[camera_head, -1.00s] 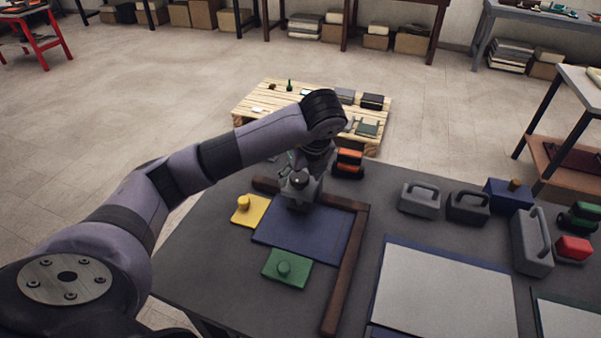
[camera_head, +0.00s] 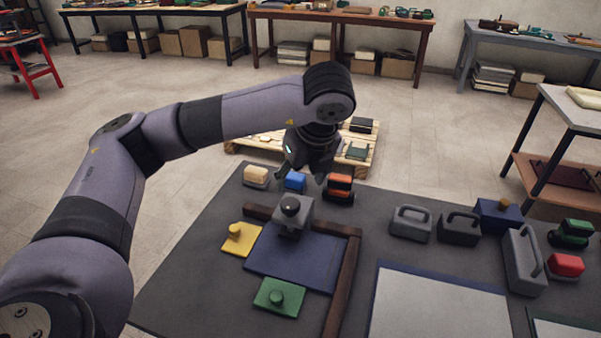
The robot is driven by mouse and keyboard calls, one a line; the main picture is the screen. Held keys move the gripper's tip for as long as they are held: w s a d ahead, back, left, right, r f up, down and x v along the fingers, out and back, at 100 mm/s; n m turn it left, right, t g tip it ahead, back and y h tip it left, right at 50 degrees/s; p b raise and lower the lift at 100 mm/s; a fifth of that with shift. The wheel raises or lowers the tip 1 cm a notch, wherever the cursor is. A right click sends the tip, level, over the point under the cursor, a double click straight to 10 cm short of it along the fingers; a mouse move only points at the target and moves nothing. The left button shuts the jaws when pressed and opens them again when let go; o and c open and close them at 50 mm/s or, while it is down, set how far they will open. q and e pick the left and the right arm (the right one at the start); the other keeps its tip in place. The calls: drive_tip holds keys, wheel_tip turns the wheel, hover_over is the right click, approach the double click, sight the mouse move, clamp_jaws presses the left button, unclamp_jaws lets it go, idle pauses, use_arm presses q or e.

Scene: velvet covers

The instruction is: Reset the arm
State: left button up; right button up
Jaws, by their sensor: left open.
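My left gripper (camera_head: 302,172) is open and empty, raised above the back edge of the dark table (camera_head: 190,270). Its arm comes in from the left and bends down at the wrist. Below and in front of it, a grey block with a dark round knob (camera_head: 292,213) stands on the back part of a blue sheet (camera_head: 285,262). The gripper is apart from this block. My right gripper is not in view.
A brown L-shaped frame (camera_head: 345,275) borders the blue sheet. Yellow (camera_head: 236,243) and green (camera_head: 275,300) knobbed plates lie beside it. Cream (camera_head: 256,177), blue (camera_head: 295,181) and orange-black (camera_head: 339,188) blocks stand behind. Grey handled blocks (camera_head: 411,222) stand at right. A pallet (camera_head: 240,146) lies beyond.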

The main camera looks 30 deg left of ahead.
use_arm(q)
drive_tip(key=shift+s+d+r, duration=0.1)
drive_tip(key=shift+d+r, duration=0.1)
drive_tip(key=shift+r, duration=0.25)
drive_tip(key=shift+r, duration=0.1)
